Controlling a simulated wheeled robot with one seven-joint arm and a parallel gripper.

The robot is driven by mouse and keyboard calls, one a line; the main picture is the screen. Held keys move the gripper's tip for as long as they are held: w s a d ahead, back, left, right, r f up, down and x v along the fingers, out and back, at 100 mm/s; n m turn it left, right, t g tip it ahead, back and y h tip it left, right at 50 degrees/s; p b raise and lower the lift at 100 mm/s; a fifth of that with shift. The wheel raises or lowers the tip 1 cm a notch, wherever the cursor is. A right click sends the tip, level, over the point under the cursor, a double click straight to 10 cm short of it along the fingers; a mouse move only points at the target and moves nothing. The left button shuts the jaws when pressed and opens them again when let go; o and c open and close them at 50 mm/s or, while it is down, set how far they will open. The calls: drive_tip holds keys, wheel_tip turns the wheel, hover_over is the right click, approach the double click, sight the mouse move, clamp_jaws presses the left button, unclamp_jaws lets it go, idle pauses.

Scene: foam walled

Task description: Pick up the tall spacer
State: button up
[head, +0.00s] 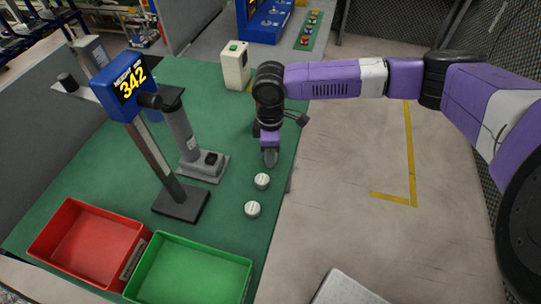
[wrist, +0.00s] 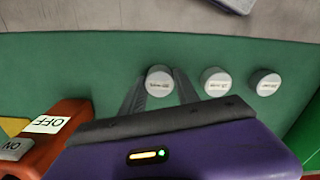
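Three short white round spacers stand in a row on the green mat (head: 105,165). In the wrist view the left spacer (wrist: 160,79) lies between my gripper's (wrist: 160,92) two grey fingers. The middle spacer (wrist: 215,81) and the right spacer (wrist: 265,82) stand clear to the right. In the head view my gripper (head: 270,158) points down and hides the left one; the middle spacer (head: 261,181) and right spacer (head: 252,209) show in front. My gripper looks open around the left spacer; contact is not clear. I cannot tell which spacer is tallest.
A blue display reading 342 (head: 128,85) stands on a post, with a grey press-like stand (head: 182,135) beside it. A red bin (head: 60,235) and green bin (head: 190,272) sit at the front. An orange-red switch box (wrist: 62,128) is left of my gripper.

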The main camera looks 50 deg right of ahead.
clamp_jaws()
drive_tip(key=shift+r, duration=0.15)
